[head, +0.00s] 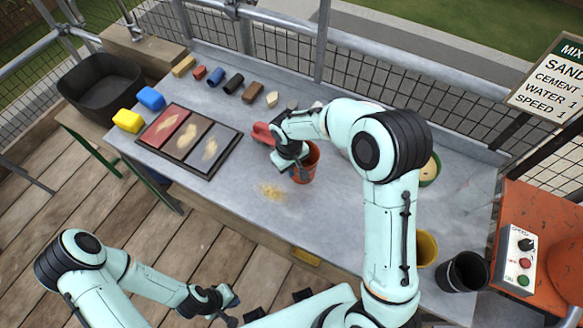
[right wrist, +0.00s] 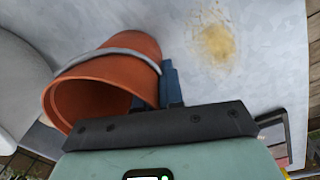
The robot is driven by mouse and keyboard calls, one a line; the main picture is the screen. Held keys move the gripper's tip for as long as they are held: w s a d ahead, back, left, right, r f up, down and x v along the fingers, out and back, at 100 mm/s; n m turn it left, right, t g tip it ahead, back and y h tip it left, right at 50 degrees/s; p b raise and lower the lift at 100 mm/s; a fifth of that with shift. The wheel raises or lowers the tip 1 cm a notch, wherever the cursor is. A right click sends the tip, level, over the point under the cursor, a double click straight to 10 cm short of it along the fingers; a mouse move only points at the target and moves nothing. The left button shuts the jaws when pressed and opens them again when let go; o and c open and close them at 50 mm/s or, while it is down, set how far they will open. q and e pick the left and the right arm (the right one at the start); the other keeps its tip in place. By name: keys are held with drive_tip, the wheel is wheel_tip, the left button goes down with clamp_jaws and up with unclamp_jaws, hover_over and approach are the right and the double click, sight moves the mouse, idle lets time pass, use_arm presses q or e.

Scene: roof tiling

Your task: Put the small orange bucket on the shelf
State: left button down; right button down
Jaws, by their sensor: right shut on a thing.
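The small orange bucket (head: 311,162) is at the middle of the grey workbench (head: 330,225), partly hidden by my right arm. In the right wrist view the bucket (right wrist: 112,78) looks tilted, its mouth toward the lower left, with a grey band around it. My right gripper (head: 291,168) is shut on the side of the bucket; its blue-grey fingers (right wrist: 173,84) show against the wall. Whether the bucket touches the bench is unclear. My left gripper (head: 222,300) is low in the head view, away from the bench, its jaw opening unclear. I cannot make out a shelf.
A pile of sand (head: 271,192) lies near the bucket. A sample tray (head: 232,143), sponges (head: 151,98) and small blocks fill the left. A yellow bucket (head: 427,247), a black bucket (head: 464,271) and an orange machine (head: 545,215) stand right. The bench's front middle is clear.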

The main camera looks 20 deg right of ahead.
drive_tip(key=shift+f, duration=0.25)
drive_tip(key=c, duration=1.3)
unclamp_jaws()
drive_tip(key=shift+r, duration=0.1)
drive_tip(key=shift+o, duration=0.2)
